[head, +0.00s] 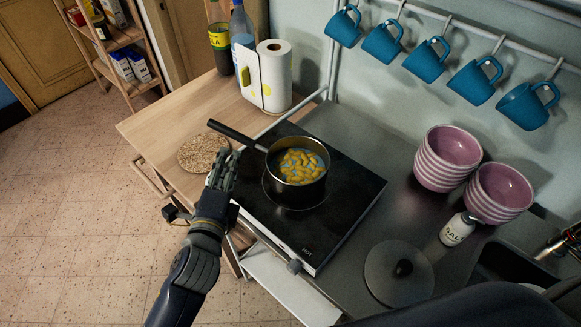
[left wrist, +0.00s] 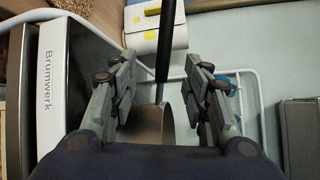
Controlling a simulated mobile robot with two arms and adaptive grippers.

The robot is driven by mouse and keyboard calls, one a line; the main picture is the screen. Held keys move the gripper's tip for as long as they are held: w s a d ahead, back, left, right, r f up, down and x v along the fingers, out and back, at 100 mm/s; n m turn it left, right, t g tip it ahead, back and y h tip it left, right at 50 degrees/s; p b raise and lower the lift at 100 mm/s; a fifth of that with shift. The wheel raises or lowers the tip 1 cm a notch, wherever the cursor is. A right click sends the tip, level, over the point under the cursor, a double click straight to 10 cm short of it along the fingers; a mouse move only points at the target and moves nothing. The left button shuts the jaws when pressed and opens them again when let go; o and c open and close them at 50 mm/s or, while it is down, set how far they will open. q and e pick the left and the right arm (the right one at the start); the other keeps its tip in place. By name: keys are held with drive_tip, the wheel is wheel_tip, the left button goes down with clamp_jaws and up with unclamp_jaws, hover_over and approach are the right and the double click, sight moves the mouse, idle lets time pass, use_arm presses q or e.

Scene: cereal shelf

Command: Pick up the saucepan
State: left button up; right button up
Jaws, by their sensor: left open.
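The saucepan (head: 300,197) is dark metal and stands on the black hob (head: 335,215), with yellow pieces of food in it. Its long black handle (head: 232,133) points to the upper left, past the hob's edge. My left gripper (head: 224,160) is open, just below the handle in the head view, left of the pan body. In the left wrist view the handle (left wrist: 165,40) and part of the pan body (left wrist: 150,125) show between the open fingers (left wrist: 160,85). I cannot tell whether they touch the handle. My right gripper is not in view.
A cork mat (head: 197,154) lies on the wooden counter beside the gripper. A paper towel roll (head: 275,75) and bottles stand behind. A lid (head: 385,280), salt bottle (head: 457,230) and striped bowls (head: 445,160) stand right of the hob. Blue mugs (head: 425,63) hang above.

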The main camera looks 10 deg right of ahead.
sight(237, 139)
use_arm(q)
drive_tip(key=shift+m, duration=0.3)
drive_tip(key=x, duration=0.3)
drive_tip(key=p+x, duration=0.1)
drive_tip(key=x, duration=0.1)
drive_tip(key=shift+w+d+r, duration=0.2)
drive_tip(key=shift+w+d, duration=0.05)
drive_tip(key=shift+d, duration=0.05)
drive_tip(key=shift+w+r, duration=0.1)
drive_tip(key=shift+w, duration=0.25)
drive_tip(key=shift+p+x, duration=0.9)
drive_tip(key=shift+x, duration=1.4)
drive_tip(key=shift+s+d, duration=0.1)
clamp_jaws()
